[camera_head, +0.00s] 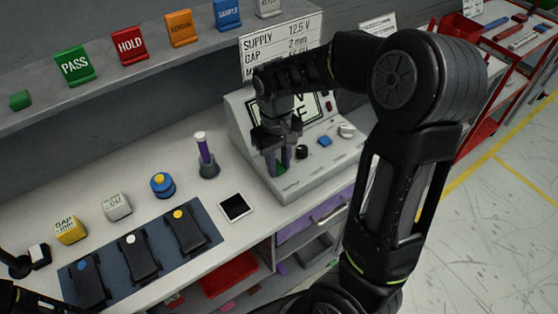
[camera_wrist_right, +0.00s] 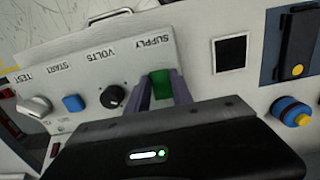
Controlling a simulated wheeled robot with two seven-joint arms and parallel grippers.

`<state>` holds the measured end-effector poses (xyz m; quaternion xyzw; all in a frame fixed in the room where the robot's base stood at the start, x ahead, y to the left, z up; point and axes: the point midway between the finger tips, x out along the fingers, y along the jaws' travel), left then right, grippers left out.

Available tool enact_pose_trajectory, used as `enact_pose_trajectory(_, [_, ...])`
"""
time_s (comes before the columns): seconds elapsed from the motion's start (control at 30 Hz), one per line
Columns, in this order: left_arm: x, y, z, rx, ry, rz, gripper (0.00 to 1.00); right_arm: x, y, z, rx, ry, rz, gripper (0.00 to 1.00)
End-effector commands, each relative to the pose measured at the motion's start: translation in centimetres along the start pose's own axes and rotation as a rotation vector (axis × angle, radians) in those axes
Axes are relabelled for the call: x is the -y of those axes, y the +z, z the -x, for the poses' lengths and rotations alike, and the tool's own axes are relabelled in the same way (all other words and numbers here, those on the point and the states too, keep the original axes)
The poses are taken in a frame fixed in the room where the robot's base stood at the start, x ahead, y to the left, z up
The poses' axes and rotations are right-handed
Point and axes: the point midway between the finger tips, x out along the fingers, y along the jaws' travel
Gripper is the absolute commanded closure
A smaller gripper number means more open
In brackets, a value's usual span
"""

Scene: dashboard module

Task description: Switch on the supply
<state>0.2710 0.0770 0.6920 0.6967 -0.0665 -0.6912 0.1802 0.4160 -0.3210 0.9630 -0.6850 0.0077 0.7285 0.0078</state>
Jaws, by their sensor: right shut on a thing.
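The grey test console (camera_head: 318,165) stands on the bench with a sloped control panel. Its green supply switch (camera_wrist_right: 160,84) sits below the SUPPLY label in the right wrist view. My right gripper (camera_wrist_right: 158,92) is shut on the switch, with a purple-grey finger on each side of it. In the head view my right gripper (camera_head: 278,165) points down at the panel's left end, and only a little green shows between the fingers. Part of my left arm (camera_head: 18,296) shows at the lower left edge. Its finger opening is not clear.
Beside the switch are a black VOLTS knob (camera_wrist_right: 113,97), a blue START button (camera_wrist_right: 73,103) and a pale TEST knob (camera_wrist_right: 35,106). A mat (camera_head: 112,257) with several black modules, a blue-yellow part (camera_head: 162,184) and a purple-topped holder (camera_head: 207,160) stand left of the console.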

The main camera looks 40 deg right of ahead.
Motion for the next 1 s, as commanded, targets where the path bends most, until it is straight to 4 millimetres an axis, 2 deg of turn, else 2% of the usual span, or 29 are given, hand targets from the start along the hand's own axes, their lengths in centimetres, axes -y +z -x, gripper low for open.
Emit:
enact_pose_trajectory(0.03, [-0.3,0.1,1.0,0.002,-0.002,0.001,0.64,0.0,-0.1,0.5,0.036,0.002,-0.001,1.00])
enact_pose_trajectory(0.27, [-0.8,0.2,3.2,0.010,-0.009,0.005,0.64,-0.1,-0.7,0.6,0.232,0.003,-0.001,1.00])
enact_pose_trajectory(0.47, [-0.8,0.2,3.5,0.014,-0.012,0.007,0.64,-0.1,-1.0,0.3,0.332,0.001,0.000,1.00])
enact_pose_trajectory(0.77, [-0.8,0.2,3.5,0.014,-0.012,0.007,0.64,0.0,-1.0,0.3,0.336,0.000,0.000,1.00])
enact_pose_trajectory(0.8, [-0.8,0.2,3.5,0.013,-0.012,0.007,0.64,0.0,-1.0,0.3,0.336,0.000,0.000,0.70])
enact_pose_trajectory(1.0, [-0.8,0.2,3.5,0.013,-0.012,0.007,0.64,0.0,-1.0,0.3,0.336,0.000,0.000,0.53])
